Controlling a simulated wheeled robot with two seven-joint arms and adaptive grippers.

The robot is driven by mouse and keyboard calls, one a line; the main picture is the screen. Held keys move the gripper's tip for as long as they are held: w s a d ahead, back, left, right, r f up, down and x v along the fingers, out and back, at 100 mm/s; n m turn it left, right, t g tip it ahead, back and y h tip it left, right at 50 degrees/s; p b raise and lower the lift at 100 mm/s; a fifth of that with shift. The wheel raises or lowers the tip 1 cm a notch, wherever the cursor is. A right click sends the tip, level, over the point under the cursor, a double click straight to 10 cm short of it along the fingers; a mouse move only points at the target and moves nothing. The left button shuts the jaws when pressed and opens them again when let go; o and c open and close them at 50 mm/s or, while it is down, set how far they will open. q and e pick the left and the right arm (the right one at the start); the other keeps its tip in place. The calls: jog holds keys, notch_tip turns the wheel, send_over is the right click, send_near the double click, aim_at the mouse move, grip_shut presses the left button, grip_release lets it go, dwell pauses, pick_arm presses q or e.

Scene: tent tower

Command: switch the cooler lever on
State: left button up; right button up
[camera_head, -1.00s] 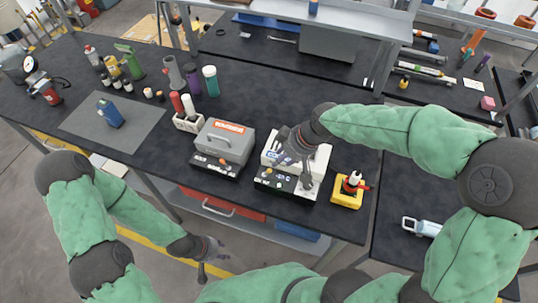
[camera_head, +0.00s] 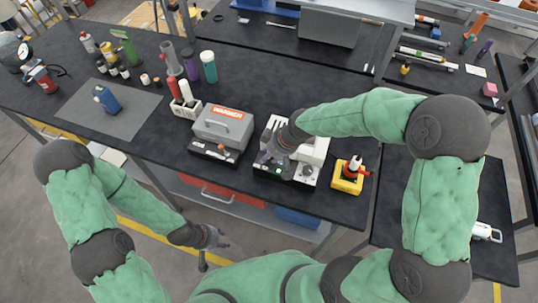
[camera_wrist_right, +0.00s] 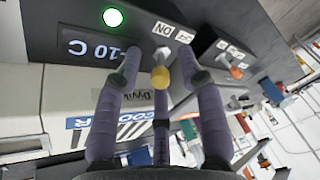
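The cooler (camera_head: 313,149) is a white box with a dark front panel, standing on the black bench in the head view. In the right wrist view its panel has a lit green light (camera_wrist_right: 113,17), a display (camera_wrist_right: 90,49) reading about -10 C, and ON and OFF labels. My right gripper (camera_head: 272,160) is open over the panel's left part. My left gripper (camera_head: 214,247) is open and empty, low in front of the bench.
A grey warmer (camera_head: 223,128) stands left of the cooler. A yellow base with a red-handled part (camera_head: 347,178) stands to its right. A white holder with red and white bottles (camera_head: 184,108) is farther left. The bench behind the cooler is mostly clear.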

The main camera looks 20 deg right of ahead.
grip_shut()
jog(key=shift+f+b, duration=0.15)
jog(key=shift+b, duration=0.5)
jog(key=shift+s+d+y+b, duration=0.1)
jog(key=shift+y+b, duration=0.2)
jog(key=shift+b, duration=0.45)
grip_release()
